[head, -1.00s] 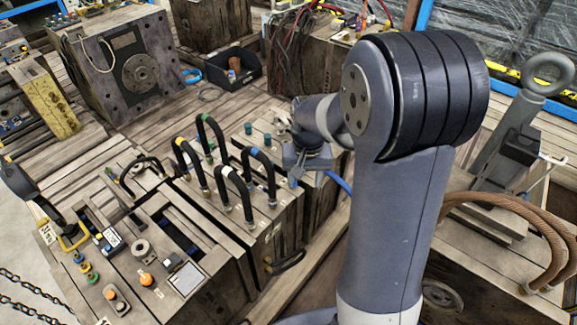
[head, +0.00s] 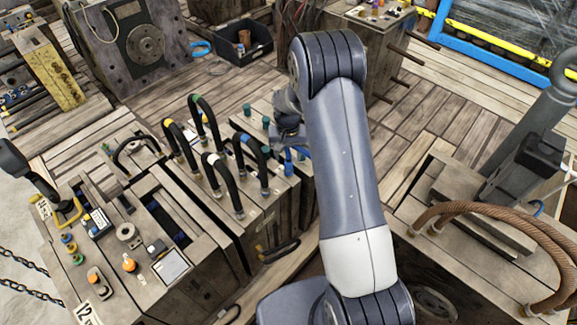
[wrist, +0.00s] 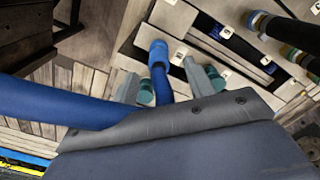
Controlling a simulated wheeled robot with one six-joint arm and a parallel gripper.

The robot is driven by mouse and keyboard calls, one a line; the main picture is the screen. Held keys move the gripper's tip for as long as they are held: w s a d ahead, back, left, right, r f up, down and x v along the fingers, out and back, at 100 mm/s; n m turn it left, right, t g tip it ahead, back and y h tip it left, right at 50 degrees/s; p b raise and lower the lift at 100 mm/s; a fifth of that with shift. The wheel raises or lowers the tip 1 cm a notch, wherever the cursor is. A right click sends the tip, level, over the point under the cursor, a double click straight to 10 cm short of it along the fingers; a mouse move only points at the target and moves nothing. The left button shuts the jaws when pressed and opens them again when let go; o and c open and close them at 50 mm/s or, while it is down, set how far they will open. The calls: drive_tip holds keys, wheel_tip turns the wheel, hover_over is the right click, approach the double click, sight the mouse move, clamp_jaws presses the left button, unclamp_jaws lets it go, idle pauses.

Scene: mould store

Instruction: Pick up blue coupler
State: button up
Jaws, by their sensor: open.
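The blue coupler (wrist: 159,52) is at the top middle of the wrist view, with a blue stem running down from it toward my gripper. My gripper (wrist: 160,75) is open, with one grey finger on each side of the stem. I cannot tell whether either finger touches it. The lower part is hidden behind my gripper body. In the head view my gripper (head: 286,138) is over the right end of the mould block, and a blue piece (head: 288,161) shows just below it.
A thick blue hose (wrist: 50,103) crosses the left of the wrist view. Teal fittings (wrist: 217,84) stand close to the fingers. Black looped hoses (head: 222,180) rise from the mould block left of my gripper. A dark bin (head: 243,45) sits behind on the planks.

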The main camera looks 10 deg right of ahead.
sight(289, 166)
drive_tip(key=shift+d+f, duration=0.1)
drive_tip(key=shift+f, duration=2.55)
drive_tip(key=shift+c, duration=0.4)
clamp_jaws()
